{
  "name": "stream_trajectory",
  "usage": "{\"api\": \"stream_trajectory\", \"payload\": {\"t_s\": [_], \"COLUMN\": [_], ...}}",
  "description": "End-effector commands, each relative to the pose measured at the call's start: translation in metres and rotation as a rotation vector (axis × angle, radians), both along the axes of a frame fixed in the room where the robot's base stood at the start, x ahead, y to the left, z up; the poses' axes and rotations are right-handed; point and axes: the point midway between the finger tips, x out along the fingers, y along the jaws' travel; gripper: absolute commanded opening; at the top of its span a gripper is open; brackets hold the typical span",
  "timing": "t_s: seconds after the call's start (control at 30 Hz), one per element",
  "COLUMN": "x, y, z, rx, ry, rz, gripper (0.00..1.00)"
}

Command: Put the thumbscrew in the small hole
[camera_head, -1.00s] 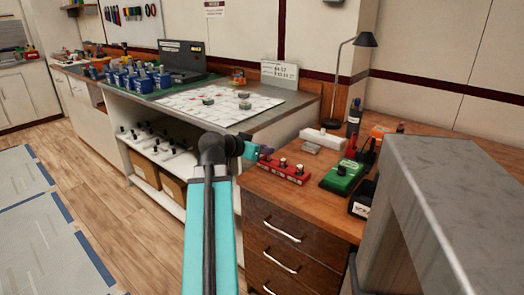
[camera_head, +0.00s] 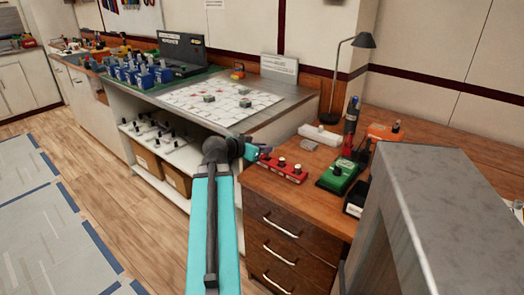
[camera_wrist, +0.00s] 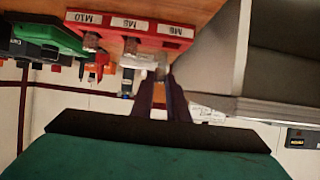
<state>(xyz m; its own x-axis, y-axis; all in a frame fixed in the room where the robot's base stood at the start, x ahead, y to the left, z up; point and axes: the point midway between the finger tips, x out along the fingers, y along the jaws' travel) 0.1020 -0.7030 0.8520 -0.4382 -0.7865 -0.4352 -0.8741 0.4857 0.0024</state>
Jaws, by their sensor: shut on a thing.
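In the wrist view the block (camera_wrist: 130,30) appears upside down, marked M10, M8 and M6. My gripper (camera_head: 262,153) is at the block's left end in the head view. In the wrist view its fingers (camera_wrist: 163,80) are shut on a small pale metallic piece, apparently the thumbscrew (camera_wrist: 159,64), beside the M6 end. The fingers hide the small hole, and I cannot tell whether the thumbscrew is in it.
A green block (camera_head: 336,178) with a black knob stands to the right of the red one. A white block (camera_head: 319,136) and an orange box (camera_head: 384,132) are behind. A lamp (camera_head: 335,82) stands at the back. A grey cabinet (camera_head: 425,200) fills the near right.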

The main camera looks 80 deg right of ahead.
Motion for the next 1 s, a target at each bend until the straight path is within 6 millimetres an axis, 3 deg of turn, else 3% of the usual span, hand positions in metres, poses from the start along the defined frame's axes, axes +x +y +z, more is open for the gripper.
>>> {"api": "stream_trajectory", "payload": {"t_s": [0.57, 1.0], "x": [0.005, 0.006], "y": [-0.018, -0.020], "z": [0.002, -0.003], "rx": [0.002, 0.000], "ry": [0.001, 0.000], "rz": [0.001, 0.002], "gripper": [0.00, 0.00]}}
